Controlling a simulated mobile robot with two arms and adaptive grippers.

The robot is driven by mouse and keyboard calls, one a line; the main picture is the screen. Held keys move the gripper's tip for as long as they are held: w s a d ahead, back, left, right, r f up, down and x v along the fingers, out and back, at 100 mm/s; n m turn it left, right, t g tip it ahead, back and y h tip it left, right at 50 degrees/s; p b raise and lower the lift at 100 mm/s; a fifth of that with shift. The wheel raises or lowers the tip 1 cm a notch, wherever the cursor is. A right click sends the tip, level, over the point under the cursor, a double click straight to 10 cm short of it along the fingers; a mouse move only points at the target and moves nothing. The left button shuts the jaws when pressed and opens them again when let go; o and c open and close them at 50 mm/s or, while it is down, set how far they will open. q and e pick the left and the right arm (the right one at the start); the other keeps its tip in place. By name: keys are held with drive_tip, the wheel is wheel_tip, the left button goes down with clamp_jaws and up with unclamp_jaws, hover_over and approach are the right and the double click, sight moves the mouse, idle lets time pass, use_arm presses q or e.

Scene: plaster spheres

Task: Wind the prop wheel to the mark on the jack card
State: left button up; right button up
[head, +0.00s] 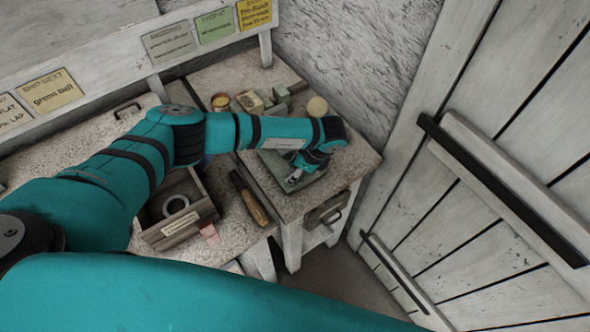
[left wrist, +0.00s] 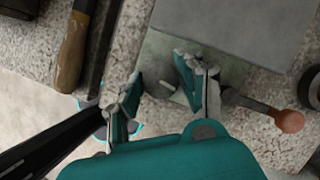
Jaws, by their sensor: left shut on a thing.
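My left gripper (head: 304,171) reaches down over a pale green board (head: 316,177) on the right part of the workbench. A small white peg shows there. A metal crank arm with a copper-coloured knob (left wrist: 289,121) sticks out to the right, beyond the right finger. A grey plate (left wrist: 235,25) lies above the fingers. I cannot make out the jack card or its mark. My right gripper is not in view.
Behind my forearm are several small blocks (head: 250,101) and a round tan piece (head: 317,106). Cards (head: 55,90) line the shelf edge. A plank door (head: 480,190) stands right.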

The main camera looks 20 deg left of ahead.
use_arm(q)
drive_tip(key=shift+m, duration=0.3)
drive_tip(key=m+t+b, duration=0.1)
drive_tip(key=m, duration=0.1)
drive_tip(key=shift+f+m+b, duration=0.1)
drive_tip(key=shift+m+b, duration=0.2)
drive_tip(key=m+t+b, duration=0.1)
drive_tip(key=m+b, duration=0.1)
drive_tip(key=shift+f+m+h, duration=0.1)
drive_tip(key=shift+m+h, duration=0.2)
drive_tip(key=shift+h, duration=0.1)
drive_tip(key=m+t+h+b, duration=0.1)
drive_tip(key=m+b, duration=0.3)
drive_tip(key=m+t+h+b, duration=0.1)
drive_tip(key=m+b, duration=0.2)
drive_tip(key=b, duration=0.2)
drive_tip(key=shift+a+m, duration=0.1)
drive_tip(key=shift+m, duration=0.3)
drive_tip(key=shift+r+m+h+b, duration=0.2)
drive_tip(key=shift+m+h+b, duration=0.4)
drive_tip(key=shift+m+b, duration=0.65)
drive_tip(key=o, duration=1.1)
drive_tip(key=shift+s, duration=0.1)
drive_tip(key=shift+o, duration=0.2)
drive_tip(key=shift+r, duration=0.1)
